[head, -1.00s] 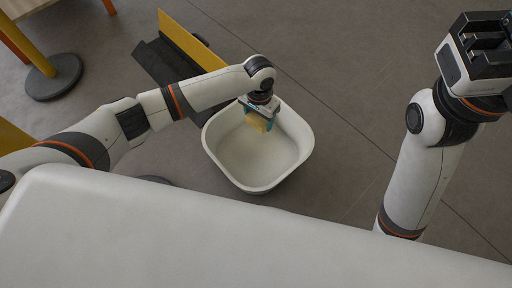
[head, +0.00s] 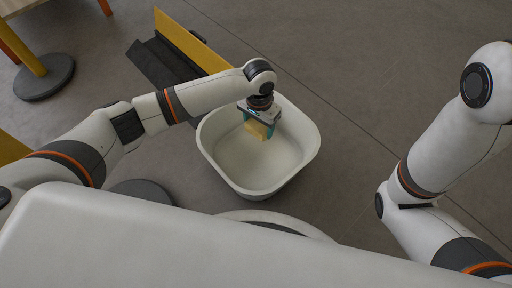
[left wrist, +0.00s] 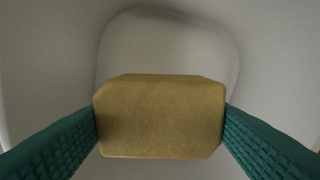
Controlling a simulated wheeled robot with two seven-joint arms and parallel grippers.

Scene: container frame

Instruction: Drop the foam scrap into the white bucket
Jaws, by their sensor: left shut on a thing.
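The white bucket (head: 238,172) stands on the floor in the middle of the head view, open side up. My left gripper (head: 260,128) points down over the bucket's far part, and its teal fingers are shut on the tan foam scrap (head: 257,130). In the left wrist view the foam scrap (left wrist: 160,117) is pinched between both teal fingers, with the bucket's pale inside (left wrist: 170,45) behind it. I cannot tell how high the scrap is above the bucket's bottom. My right arm is at the right of the head view, its gripper out of the picture.
A yellow and black barrier-like piece (head: 180,50) lies on the floor behind my left arm, close to the bucket. A table leg with a dark round foot (head: 44,77) stands at the far left. The floor (head: 370,90) right of the bucket is clear.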

